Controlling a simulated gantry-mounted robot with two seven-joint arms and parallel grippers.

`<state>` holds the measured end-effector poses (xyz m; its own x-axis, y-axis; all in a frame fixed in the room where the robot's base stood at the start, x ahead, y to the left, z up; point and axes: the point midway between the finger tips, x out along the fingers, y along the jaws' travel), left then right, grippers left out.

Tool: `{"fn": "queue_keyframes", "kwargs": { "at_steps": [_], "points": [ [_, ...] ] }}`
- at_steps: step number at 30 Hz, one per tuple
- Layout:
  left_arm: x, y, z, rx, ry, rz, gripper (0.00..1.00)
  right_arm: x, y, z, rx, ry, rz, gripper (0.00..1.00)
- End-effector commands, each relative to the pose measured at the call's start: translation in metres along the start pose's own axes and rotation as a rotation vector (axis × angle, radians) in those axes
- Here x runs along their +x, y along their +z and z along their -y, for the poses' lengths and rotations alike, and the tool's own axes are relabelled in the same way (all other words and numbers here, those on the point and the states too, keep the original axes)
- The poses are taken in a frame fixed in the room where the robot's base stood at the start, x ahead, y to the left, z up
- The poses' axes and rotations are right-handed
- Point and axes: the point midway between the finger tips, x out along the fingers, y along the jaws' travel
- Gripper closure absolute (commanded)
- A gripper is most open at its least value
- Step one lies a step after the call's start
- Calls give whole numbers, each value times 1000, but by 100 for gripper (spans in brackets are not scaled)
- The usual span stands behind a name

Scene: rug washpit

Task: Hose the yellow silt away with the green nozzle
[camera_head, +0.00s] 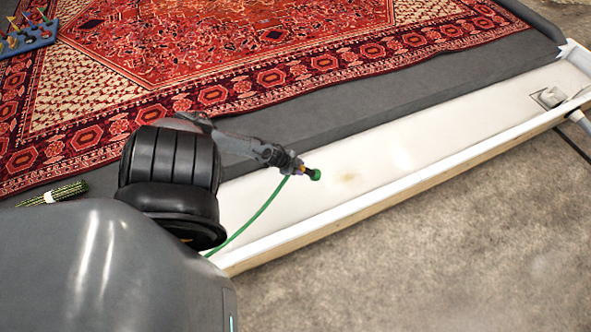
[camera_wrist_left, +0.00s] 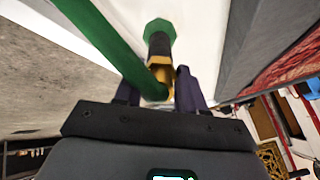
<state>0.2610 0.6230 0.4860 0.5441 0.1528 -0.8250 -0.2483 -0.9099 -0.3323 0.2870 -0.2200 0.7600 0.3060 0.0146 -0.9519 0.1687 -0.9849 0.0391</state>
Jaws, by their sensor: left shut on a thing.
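My left gripper (camera_head: 294,166) is shut on the nozzle, which has a green tip (camera_head: 315,175) and a brass-coloured body. In the left wrist view the nozzle (camera_wrist_left: 159,30) points away from me between the gripper fingers (camera_wrist_left: 158,88). The green hose (camera_head: 252,219) hangs from it in a curve toward the white trough. A faint yellow patch of silt (camera_head: 348,177) lies on the trough floor, just right of the nozzle tip. The nozzle appears above the trough; its exact height is unclear. My right gripper is not in view.
The long white trough (camera_head: 450,142) runs to a drain fitting (camera_head: 550,97) at the far right. A red patterned rug (camera_head: 240,60) lies on the grey floor behind it. A brush (camera_head: 55,193) and a blue rack (camera_head: 28,42) are at left.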

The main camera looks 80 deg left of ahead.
Motion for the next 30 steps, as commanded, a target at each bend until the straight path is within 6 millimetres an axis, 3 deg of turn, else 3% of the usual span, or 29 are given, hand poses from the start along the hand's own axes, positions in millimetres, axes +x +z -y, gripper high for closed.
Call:
{"fn": "queue_keyframes", "kwargs": {
  "at_steps": [30],
  "points": [
    [30, -35, 25, 1, -1, -3, 91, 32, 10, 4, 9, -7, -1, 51]
  ]
}}
